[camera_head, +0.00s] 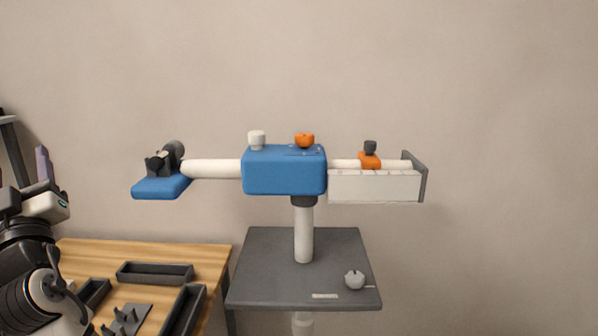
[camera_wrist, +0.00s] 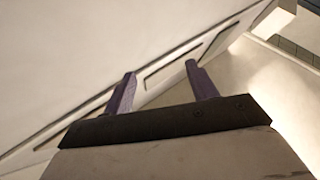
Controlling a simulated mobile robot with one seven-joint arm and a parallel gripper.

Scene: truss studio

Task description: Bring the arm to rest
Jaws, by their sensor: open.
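My gripper (camera_wrist: 160,85) is open and empty in the wrist view, its two purple fingers apart with pale surfaces beyond them. In the head view my gripper (camera_head: 42,165) stands at the far left edge, fingers pointing up. The gripper touches nothing that I can see.
A wooden table (camera_head: 210,258) holds dark trays (camera_head: 155,281). Right of it, a grey platform (camera_head: 265,285) has a white post bearing a blue block (camera_head: 284,172), with a blue pad (camera_head: 160,187) and a white box (camera_head: 374,187) on its side arms. The right side is clear.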

